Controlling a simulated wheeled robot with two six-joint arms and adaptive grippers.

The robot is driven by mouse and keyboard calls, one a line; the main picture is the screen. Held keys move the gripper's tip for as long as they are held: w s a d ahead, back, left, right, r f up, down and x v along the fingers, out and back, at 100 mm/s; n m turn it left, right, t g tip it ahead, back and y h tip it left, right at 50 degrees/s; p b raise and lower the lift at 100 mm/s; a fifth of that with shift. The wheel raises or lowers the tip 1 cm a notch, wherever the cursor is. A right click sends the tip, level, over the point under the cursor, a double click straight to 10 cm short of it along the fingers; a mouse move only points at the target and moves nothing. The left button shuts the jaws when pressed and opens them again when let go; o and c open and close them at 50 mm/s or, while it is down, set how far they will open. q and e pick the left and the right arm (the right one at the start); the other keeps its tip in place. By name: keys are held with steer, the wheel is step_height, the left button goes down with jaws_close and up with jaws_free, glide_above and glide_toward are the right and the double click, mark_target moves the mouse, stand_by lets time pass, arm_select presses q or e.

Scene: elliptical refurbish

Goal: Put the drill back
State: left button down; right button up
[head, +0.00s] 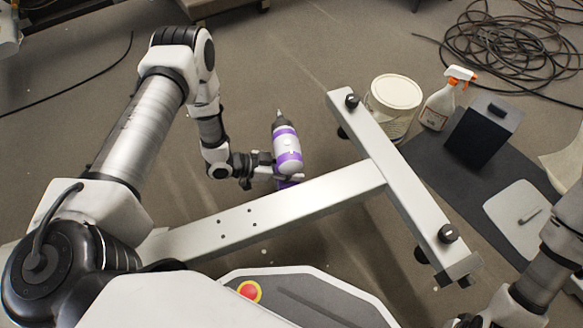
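A purple and white drill (286,146) is in the middle of the head view, its dark tip pointing up and away in the picture. My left gripper (272,168) reaches it from the left, with its fingers closed around the lower part of the drill. Part of that grip is hidden behind the drill body. A purple end of the drill shows just below the fingers, beside the grey beam. My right arm comes in at the lower right corner. Only a dark bit of my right gripper (468,322) shows at the bottom edge, and its fingers are cut off.
A grey T-shaped metal frame (290,207) with black knobs crosses the middle. Coiled cables lie top right.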

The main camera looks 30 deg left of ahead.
arm_select(q)
step_height(320, 180, down, 5)
steer(key=b, duration=0.3)
steer(key=shift+r, duration=0.1)
arm_select(e)
steer(key=f, duration=0.2)
steer(key=w+f, duration=0.1)
steer(key=f, duration=0.1)
steer(key=shift+w, duration=0.1)
arm_select(q)
steer(key=shift+r, duration=0.2)
arm_select(e)
steer(key=shift+r, duration=0.25)
arm_select(q)
steer(key=shift+f, duration=0.15)
arm_select(e)
steer(key=shift+f, duration=0.1)
arm_select(q)
steer(key=c, duration=0.7)
jaws_free()
